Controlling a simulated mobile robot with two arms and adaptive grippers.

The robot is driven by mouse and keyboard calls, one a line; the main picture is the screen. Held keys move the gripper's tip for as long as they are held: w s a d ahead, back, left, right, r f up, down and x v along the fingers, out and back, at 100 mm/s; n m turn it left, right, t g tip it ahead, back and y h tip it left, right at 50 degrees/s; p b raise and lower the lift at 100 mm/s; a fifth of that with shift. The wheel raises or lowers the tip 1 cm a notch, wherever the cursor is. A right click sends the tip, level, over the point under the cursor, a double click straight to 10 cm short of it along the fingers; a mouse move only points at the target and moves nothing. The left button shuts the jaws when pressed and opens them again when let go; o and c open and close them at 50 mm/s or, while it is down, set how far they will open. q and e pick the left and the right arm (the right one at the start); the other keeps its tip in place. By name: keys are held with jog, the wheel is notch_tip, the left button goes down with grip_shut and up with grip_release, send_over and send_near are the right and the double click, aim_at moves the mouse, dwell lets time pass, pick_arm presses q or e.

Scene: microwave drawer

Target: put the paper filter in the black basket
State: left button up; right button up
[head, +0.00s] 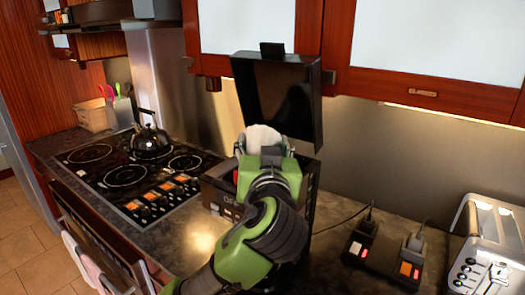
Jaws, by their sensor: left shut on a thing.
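My green and black arm hides much of the machine's front and most of the fingers. I cannot make out the black basket; the filter and arm cover the machine's opening. My right gripper is out of view.
A cooktop (125,170) with a black kettle (150,137) is at left. A black power strip (382,258) with plugs and a silver toaster (485,250) stand at right. Upper cabinets (435,40) hang above. Some dark counter between the machine and power strip is clear.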

pick_arm(q)
notch_tip(320, 180, down, 2)
jog(key=shift+f+p, duration=0.1)
jog(key=shift+p, duration=0.45)
jog(key=shift+a+f, duration=0.1)
jog(key=shift+a, duration=0.05)
jog(key=shift+f, duration=0.1)
jog(key=shift+f+b, duration=0.2)
jog(key=shift+b, duration=0.1)
jog(key=o, duration=0.7)
jog(key=shift+r, duration=0.15)
jog(key=shift+c, duration=0.2)
